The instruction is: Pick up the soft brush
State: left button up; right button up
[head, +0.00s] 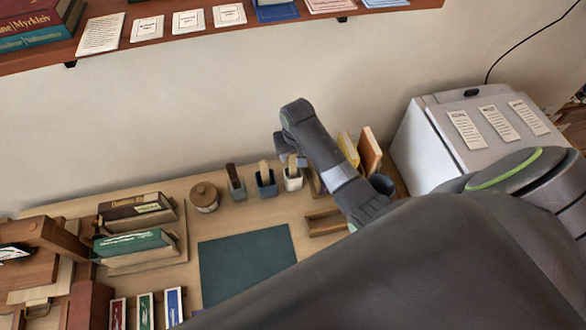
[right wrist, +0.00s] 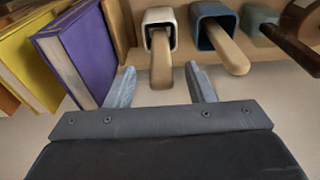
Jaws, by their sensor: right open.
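Three holders stand in a row at the back of the table. The white holder (head: 292,183) has a pale wooden handle (right wrist: 161,62) standing in it. The blue holder (head: 266,188) has another pale wooden handle (right wrist: 228,48). The grey holder (head: 238,193) has a dark brown handle (head: 232,174). I cannot tell which is the soft brush, as any bristles are hidden inside the holders. My right gripper (head: 292,158) is open at the white holder. In the right wrist view its fingers (right wrist: 161,76) point at the white holder's handle, one on each side, with gaps between. My left gripper is out of view.
Beside the white holder stand a purple book (right wrist: 80,55) and a yellow book (right wrist: 28,65), close to one finger. A green mat (head: 245,265) and an open wooden tray (head: 325,223) lie in front.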

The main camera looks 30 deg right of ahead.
aim_at(293, 159)
jog(key=shift+w+d+f+p, duration=0.1)
jog(key=shift+w+f+p, duration=0.1)
jog(key=shift+f, duration=0.55)
jog(key=shift+w+a+f+p, duration=0.1)
jog(key=shift+w+f+p, duration=0.15)
jog(key=shift+f, duration=0.5)
jog(key=shift+w+d+f+p, duration=0.1)
jog(key=shift+w+f+p, duration=0.1)
jog(key=shift+f, duration=0.55)
jog(key=shift+c, duration=0.4)
grip_shut()
